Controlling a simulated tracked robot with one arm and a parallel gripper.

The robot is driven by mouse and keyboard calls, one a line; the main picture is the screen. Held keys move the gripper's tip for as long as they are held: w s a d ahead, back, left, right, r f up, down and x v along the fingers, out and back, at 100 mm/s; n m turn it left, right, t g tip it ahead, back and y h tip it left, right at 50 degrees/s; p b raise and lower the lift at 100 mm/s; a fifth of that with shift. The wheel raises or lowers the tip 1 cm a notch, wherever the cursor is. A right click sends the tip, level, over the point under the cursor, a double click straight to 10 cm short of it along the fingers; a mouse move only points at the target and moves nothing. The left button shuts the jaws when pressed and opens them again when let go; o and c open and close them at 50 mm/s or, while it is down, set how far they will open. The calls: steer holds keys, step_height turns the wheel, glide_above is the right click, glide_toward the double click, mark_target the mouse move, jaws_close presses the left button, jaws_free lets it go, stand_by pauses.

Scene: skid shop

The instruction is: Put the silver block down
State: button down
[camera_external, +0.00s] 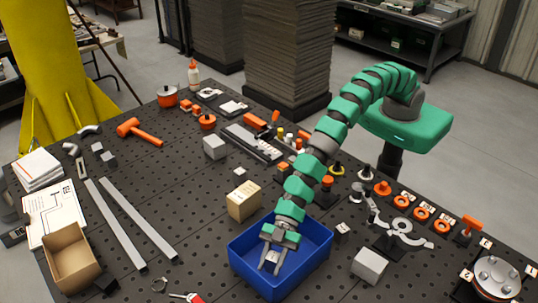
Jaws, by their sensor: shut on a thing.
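My gripper (270,266) points down inside the blue bin (240,266) at the front of the table. Its two fingers are closed on a small light-grey block, the silver block (272,257), which shows between them. The fingers and the bin hide part of the block. I cannot tell whether the block touches the bin floor.
A cardboard box (243,200) stands just behind the bin. Grey blocks stand at the right (369,265) and farther back (215,147). An open carton (72,262) and two metal bars (133,222) lie left. Orange tools and parts crowd the table's right and back.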

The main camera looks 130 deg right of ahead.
mark_target(271, 272)
steer(key=shift+f, duration=2.4)
steer(key=c, duration=1)
jaws_free()
steer(key=shift+s+r, duration=0.1)
steer(key=shift+s, duration=0.05)
